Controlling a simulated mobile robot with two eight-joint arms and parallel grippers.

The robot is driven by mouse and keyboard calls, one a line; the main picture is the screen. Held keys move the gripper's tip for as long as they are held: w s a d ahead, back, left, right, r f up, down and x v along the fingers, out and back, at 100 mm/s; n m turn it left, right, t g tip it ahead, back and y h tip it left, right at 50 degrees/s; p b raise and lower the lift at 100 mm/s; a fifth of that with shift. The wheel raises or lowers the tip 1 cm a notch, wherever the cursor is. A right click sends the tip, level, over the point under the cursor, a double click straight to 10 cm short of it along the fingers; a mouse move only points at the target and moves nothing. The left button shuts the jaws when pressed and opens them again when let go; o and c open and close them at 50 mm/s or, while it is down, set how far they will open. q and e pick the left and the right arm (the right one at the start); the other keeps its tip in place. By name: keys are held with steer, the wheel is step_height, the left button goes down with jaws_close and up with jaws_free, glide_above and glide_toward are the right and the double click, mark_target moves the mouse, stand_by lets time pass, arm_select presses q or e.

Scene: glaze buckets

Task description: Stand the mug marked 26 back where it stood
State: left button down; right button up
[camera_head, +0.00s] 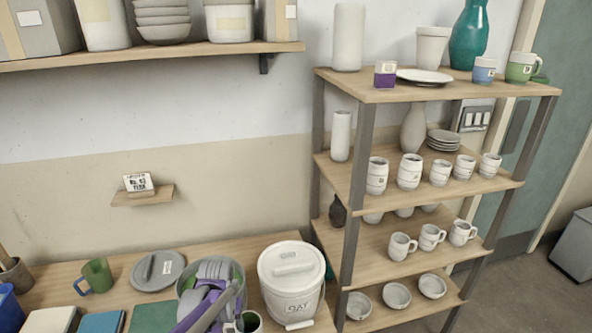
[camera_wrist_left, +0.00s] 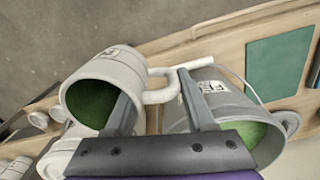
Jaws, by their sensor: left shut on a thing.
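My left gripper (camera_head: 228,300) is at the bench, in front of the open grey bucket (camera_head: 186,287). In the left wrist view the gripper (camera_wrist_left: 160,92) has a white mug (camera_wrist_left: 105,70) with a green inside, its handle between the fingers. The mug stands clear in front of the bucket (camera_wrist_left: 205,88), which has green inside too. In the head view the mug (camera_head: 252,322) is partly cut off at the bottom edge. A label shows on its wall, but I cannot read its number. My right gripper is not in view.
A lidded white bucket marked OAT (camera_head: 291,285) stands close on the right. A grey lid (camera_head: 157,269) and a green mug with a blue handle (camera_head: 96,276) are left. The rack (camera_head: 350,210) holds white mugs, bowls and, on top, coloured mugs. A small ledge (camera_head: 143,196) bears a card.

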arm_select(q)
steer(key=shift+s+f, duration=1.05)
steer(key=shift+f, duration=0.1)
